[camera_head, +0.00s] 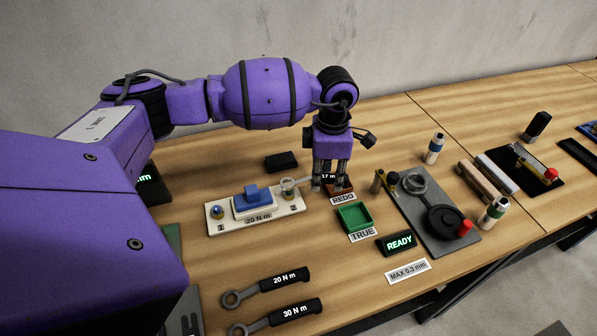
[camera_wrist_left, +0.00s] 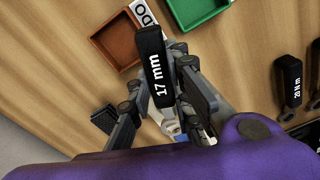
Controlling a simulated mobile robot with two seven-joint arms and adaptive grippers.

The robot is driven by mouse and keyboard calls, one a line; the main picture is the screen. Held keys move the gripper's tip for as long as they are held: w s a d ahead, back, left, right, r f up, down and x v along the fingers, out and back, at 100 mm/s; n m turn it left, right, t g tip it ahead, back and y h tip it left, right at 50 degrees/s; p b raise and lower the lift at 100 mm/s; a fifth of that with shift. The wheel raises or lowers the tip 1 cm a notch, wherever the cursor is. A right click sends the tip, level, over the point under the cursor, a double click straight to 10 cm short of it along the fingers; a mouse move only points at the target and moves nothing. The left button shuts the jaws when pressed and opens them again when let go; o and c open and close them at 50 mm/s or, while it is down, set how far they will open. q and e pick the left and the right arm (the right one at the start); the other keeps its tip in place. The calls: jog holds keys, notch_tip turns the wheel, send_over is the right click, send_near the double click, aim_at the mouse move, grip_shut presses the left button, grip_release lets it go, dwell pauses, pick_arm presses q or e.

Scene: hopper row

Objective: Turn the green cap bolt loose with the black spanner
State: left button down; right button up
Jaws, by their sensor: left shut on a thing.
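My left gripper (camera_head: 330,184) is shut on the black spanner, whose handle reads 17 mm. In the left wrist view the handle (camera_wrist_left: 157,65) sticks out past the gripper (camera_wrist_left: 166,98). The spanner's metal end (camera_head: 304,183) points left, at the cap bolt (camera_head: 289,188) on the right end of the white block (camera_head: 240,227). This bolt looks pale greenish; I cannot tell whether the spanner is seated on it. Another bolt (camera_head: 217,212), bluish on top, stands at the block's left end. A blue clamp piece (camera_head: 252,200) sits between them. My right gripper is not in view.
A brown REDO tray (camera_wrist_left: 115,43) and a green TRUE tray (camera_head: 368,217) lie close to the gripper. Two torque wrenches (camera_head: 285,281) (camera_head: 297,313) lie in front. A READY display (camera_head: 397,243) and a grey gauge plate (camera_head: 415,208) stand to the right.

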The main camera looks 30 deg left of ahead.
pick_arm(q)
jog(key=s+m, duration=0.2)
jog(key=m, duration=0.1)
jog(key=s+m, duration=0.3)
jog(key=m, duration=0.1)
jog(key=s+m, duration=0.3)
jog(key=shift+s+d+r, duration=0.1)
jog(key=shift+d+r, duration=0.15)
jog(key=shift+r, duration=0.1)
jog(key=shift+s+a+m, duration=0.1)
jog(key=shift+s+m, duration=0.3)
jog(key=shift+m, duration=0.3)
jog(key=shift+s+f, duration=0.1)
jog(key=shift+f, duration=0.15)
jog(key=shift+f+b, duration=0.2)
jog(key=shift+b, duration=0.1)
jog(key=shift+r, duration=0.1)
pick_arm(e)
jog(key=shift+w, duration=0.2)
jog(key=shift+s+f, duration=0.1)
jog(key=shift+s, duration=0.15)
